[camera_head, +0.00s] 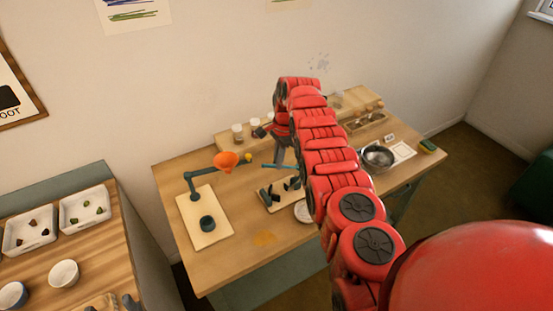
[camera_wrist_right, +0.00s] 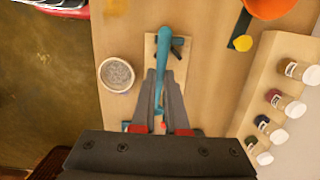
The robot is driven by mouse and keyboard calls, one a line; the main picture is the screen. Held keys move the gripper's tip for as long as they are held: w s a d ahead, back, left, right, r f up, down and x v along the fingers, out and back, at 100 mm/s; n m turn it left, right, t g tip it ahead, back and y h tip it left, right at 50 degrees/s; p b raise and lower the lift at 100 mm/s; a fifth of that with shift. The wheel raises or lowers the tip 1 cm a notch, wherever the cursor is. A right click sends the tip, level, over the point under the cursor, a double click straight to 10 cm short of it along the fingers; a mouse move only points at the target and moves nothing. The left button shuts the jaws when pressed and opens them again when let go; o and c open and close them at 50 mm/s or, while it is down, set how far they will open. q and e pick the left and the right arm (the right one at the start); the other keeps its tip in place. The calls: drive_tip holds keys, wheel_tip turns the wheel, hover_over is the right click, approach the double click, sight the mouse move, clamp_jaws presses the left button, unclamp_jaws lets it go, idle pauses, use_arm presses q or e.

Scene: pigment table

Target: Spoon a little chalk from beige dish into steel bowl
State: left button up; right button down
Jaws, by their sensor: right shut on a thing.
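My right gripper (camera_head: 279,162) is shut on a teal spoon (camera_wrist_right: 163,45), above a pale wooden rest with dark pieces (camera_head: 270,200). In the right wrist view the spoon lies between the closed fingers (camera_wrist_right: 161,75) and sticks out beyond them. The beige dish (camera_wrist_right: 117,74) holds pale grey, grainy powder and stands to the left of the spoon; in the head view the dish (camera_head: 301,212) is partly hidden by my right arm. The steel bowl (camera_head: 378,158) stands on the right side of the table, beyond my arm. My left gripper is not in view.
Several jars (camera_wrist_right: 287,104) line the raised back shelf. The front table edge is mostly clear.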

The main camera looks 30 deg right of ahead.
drive_tip(key=shift+d, duration=0.1)
drive_tip(key=shift+s, duration=0.2)
drive_tip(key=shift+d+f+m+y+p, duration=0.25)
drive_tip(key=shift+d+m+y+p, duration=0.1)
drive_tip(key=shift+m+p, duration=0.25)
drive_tip(key=s+f+m+t+y+p, duration=0.3)
drive_tip(key=s+f+m+y+p, duration=0.1)
drive_tip(key=s, duration=0.3)
drive_tip(key=shift+s+d+f+p, duration=0.15)
drive_tip(key=shift+s+f+p, duration=0.2)
drive_tip(key=shift+f, duration=0.35)
idle(0.6)
drive_tip(key=shift+w+f, duration=0.1)
drive_tip(key=shift+f, duration=0.15)
drive_tip(key=shift+f+b, duration=0.45)
drive_tip(key=shift+b, duration=0.1)
